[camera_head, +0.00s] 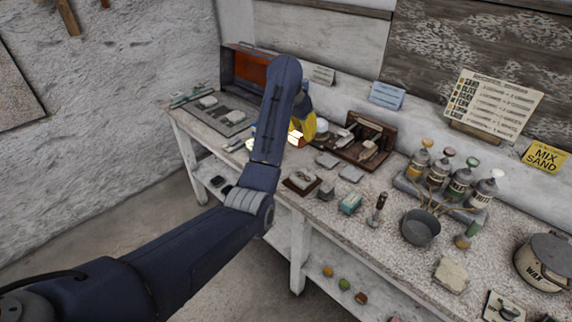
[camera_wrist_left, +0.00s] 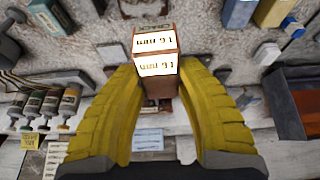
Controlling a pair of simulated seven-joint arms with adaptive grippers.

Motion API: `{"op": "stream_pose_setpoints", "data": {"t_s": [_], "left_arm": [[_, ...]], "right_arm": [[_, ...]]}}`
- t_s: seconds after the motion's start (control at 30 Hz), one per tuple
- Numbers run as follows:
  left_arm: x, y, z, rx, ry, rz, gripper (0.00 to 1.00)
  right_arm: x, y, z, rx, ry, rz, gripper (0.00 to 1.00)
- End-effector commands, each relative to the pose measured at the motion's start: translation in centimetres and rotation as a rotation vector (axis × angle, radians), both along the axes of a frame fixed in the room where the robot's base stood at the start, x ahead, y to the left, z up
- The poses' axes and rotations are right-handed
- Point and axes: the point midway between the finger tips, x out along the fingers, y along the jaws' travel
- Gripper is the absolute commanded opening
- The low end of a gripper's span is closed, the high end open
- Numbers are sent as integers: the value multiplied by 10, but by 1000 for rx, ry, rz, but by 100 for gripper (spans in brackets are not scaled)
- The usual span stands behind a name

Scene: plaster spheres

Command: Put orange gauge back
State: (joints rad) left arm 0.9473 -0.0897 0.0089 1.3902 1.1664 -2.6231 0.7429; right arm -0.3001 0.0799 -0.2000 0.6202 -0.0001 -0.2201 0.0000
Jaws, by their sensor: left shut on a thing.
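A small orange-edged block gauge with bright white faces reading 16 mm is in the left wrist view (camera_wrist_left: 156,50), clamped between the yellow fingers of my left gripper (camera_wrist_left: 158,78). In the head view the gripper (camera_head: 301,130) is over the back part of the bench, and part of the gauge (camera_head: 295,137) shows as a bright white and orange patch. My left forearm hides much of the bench around it. I cannot tell whether the gauge touches the bench. My right gripper is not in view.
An open dark case with an orange inside (camera_head: 250,70) stands at the back left. A brown wooden tool rack (camera_head: 378,134) is right of the gripper. Several bottles, a grey bowl (camera_head: 420,228) and a wax pot (camera_head: 545,262) fill the right side.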

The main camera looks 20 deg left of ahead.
Motion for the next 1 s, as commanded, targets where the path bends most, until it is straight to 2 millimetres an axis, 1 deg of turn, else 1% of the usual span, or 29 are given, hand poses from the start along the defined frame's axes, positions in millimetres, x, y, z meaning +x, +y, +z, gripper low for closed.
{"op": "stream_pose_setpoints", "data": {"t_s": [0.03, 0.2, 0.3, 0.37, 0.4, 0.47, 0.67, 0.77, 1.0], "left_arm": [[9, 8, 15, -1, -4, 14, 5], [31, 35, 51, -2, -1, 44, 5], [41, 53, 66, -2, -1, 47, 5], [46, 63, 69, -2, 1, 41, 5], [48, 68, 68, -2, 2, 34, 5], [48, 72, 61, -1, 3, 22, 5], [48, 76, 42, -1, 2, -21, 5], [48, 77, 27, 1, 2, -29, 5], [47, 77, -28, 2, 4, -30, 5]], "right_arm": [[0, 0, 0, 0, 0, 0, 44], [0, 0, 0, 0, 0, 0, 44], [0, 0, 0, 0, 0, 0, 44], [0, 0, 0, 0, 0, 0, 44], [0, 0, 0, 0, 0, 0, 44], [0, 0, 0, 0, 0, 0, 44], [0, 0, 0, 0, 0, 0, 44], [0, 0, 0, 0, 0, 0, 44], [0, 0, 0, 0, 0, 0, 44]]}}
